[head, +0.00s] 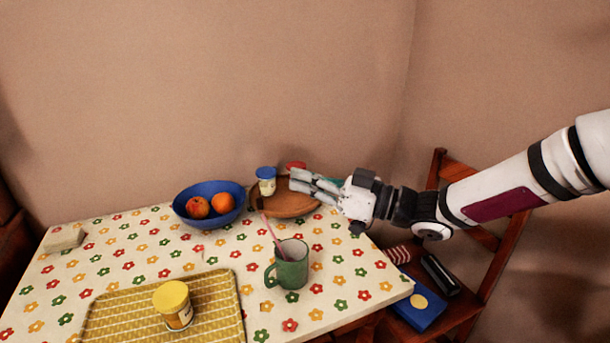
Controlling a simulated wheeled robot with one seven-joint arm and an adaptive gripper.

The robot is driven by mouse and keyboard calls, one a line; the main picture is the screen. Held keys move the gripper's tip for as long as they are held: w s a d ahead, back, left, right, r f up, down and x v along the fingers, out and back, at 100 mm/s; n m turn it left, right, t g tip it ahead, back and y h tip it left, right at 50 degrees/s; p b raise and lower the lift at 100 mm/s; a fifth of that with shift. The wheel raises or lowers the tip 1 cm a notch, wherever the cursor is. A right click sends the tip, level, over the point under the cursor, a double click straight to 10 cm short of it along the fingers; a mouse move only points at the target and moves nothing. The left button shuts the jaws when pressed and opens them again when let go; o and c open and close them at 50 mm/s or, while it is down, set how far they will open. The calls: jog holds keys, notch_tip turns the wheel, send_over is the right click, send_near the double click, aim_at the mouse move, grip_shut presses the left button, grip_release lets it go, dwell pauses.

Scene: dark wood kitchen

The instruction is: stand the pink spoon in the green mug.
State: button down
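The green mug (292,269) stands upright on the flowered tablecloth, right of the middle of the table. The pink spoon (271,234) stands in it, tilted, its handle rising past the rim toward the upper left; its lower end is hidden inside the mug. My gripper (293,180) is behind and above the mug, over the round wooden board, and apart from both mug and spoon. Its fingers point left and look spread, with nothing seen between them.
A blue bowl (207,220) of fruit, a blue-lidded jar (266,182) and the wooden board (283,208) are at the back. A yellow tray (118,318) with a yellow-lidded jar (173,304) is in front. A chair (497,270) stands at right. The cloth left of the mug is clear.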

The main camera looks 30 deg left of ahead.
notch_tip(320, 180, down, 9)
jog(key=b, duration=0.5)
dwell(0.5)
jog(key=shift+r, duration=0.1)
jog(key=c, duration=1.9)
grip_release()
jog(key=d, duration=0.8)
jog(key=w+d+f, duration=0.1)
jog(key=d, duration=0.3)
